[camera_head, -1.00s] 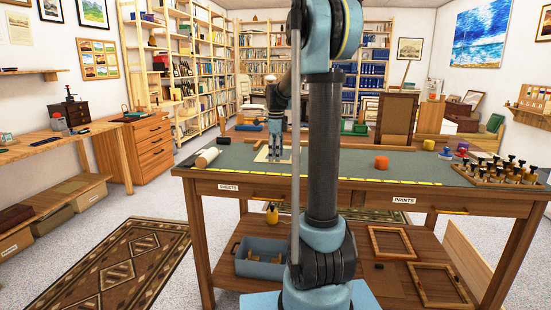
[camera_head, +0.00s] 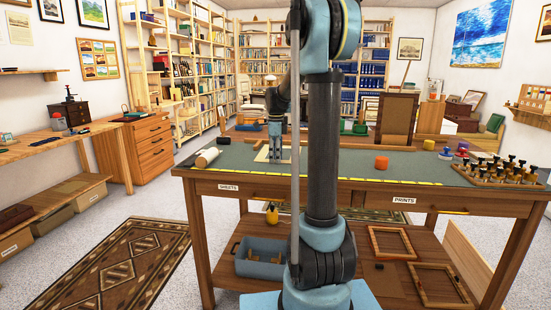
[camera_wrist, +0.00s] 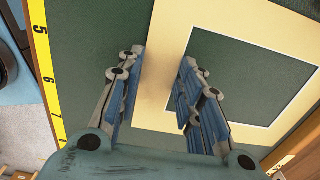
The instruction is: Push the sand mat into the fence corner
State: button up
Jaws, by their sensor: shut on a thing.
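The sand mat (camera_wrist: 157,60) is a flat pale frame with a square window, lying on the green table top. It also shows small in the head view (camera_head: 262,156). My gripper (camera_wrist: 162,85) points down over one side of the mat. One finger is on the outer side of that band and the other is at the window side, with the band between them. A wooden strip of the fence (camera_wrist: 296,150) lies near the mat's far edge at the lower right of the wrist view. The fence corner itself is not clear, and my gripper hides part of the mat.
A yellow ruler strip (camera_wrist: 50,88) runs along the table's near edge. A pale roll (camera_head: 207,158) lies left of the mat. The table top between is mostly clear.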

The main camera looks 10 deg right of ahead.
jog(key=shift+w+a, duration=0.1)
jog(key=shift+w, duration=0.3)
jog(key=shift+w+a, duration=0.35)
jog(key=o, duration=1.1)
jog(key=shift+r, duration=0.1)
notch_tip(320, 180, up, 12)
jog(key=shift+f, duration=0.15)
